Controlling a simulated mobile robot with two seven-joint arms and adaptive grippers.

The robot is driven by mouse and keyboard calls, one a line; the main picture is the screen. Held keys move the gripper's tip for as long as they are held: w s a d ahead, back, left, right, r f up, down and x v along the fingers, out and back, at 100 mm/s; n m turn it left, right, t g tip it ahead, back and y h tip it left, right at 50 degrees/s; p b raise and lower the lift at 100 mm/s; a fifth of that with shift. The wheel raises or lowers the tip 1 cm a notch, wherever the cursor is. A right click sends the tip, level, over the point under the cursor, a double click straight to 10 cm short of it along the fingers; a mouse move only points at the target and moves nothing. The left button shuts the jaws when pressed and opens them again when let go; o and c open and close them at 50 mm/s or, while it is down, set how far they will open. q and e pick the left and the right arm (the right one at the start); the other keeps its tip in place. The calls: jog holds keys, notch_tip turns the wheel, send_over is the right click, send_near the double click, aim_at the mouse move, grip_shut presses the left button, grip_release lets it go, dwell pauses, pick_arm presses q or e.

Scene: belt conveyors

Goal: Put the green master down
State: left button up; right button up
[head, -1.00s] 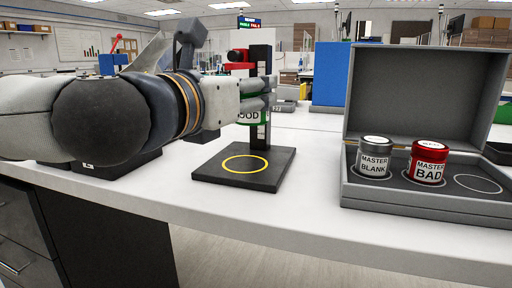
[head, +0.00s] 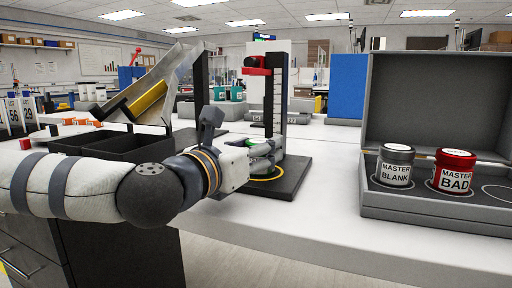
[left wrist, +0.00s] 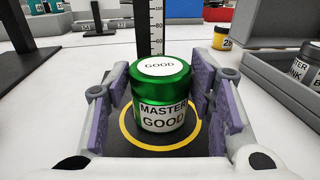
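The green master (left wrist: 163,98), a can labelled MASTER GOOD, stands upright inside the yellow ring (left wrist: 128,138) on the black base in the left wrist view. My left gripper (left wrist: 162,85) has its two purple-padded fingers on either side of the can, with narrow gaps showing, so it looks slightly open. In the head view my left gripper (head: 262,158) is low over the black stand base (head: 292,180) and hides most of the can; a bit of green shows between the fingers. My right gripper is out of view.
An upright scale post (head: 275,90) with a red part (head: 257,70) rises behind the can. An open grey case (head: 430,213) at right holds the blank master (head: 395,166) and the red bad master (head: 453,171). Black bins (head: 120,150) stand left behind my arm.

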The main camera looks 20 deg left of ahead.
pick_arm(q)
jog(key=shift+o, duration=0.7)
jog(key=shift+r, duration=0.1)
